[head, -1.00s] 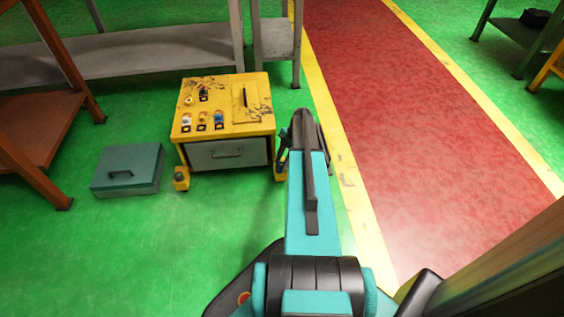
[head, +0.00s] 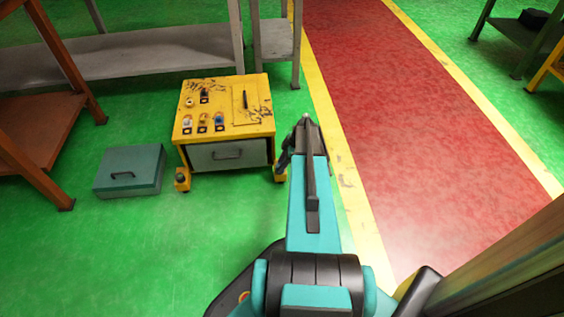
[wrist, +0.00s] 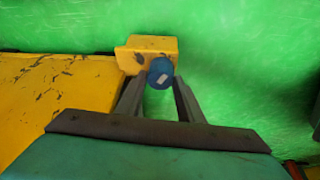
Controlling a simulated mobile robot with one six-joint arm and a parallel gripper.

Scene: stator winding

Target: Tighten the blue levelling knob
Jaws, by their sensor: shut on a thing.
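The blue levelling knob (wrist: 161,71) has a pale mark on its face and sits at a yellow corner bracket (wrist: 148,47) of the yellow cart. My gripper (wrist: 160,84) reaches the knob in the wrist view, one dark finger on each side, shut on it. In the head view the yellow cart (head: 222,120) stands left of my arm. My arm hides the knob and most of the gripper there, near the cart's front right corner.
Several small parts lie on the cart's top. A teal case (head: 130,172) is on the green floor to its left. A grey bench (head: 150,50) stands behind. A red walkway (head: 400,110) with yellow edges is clear at the right.

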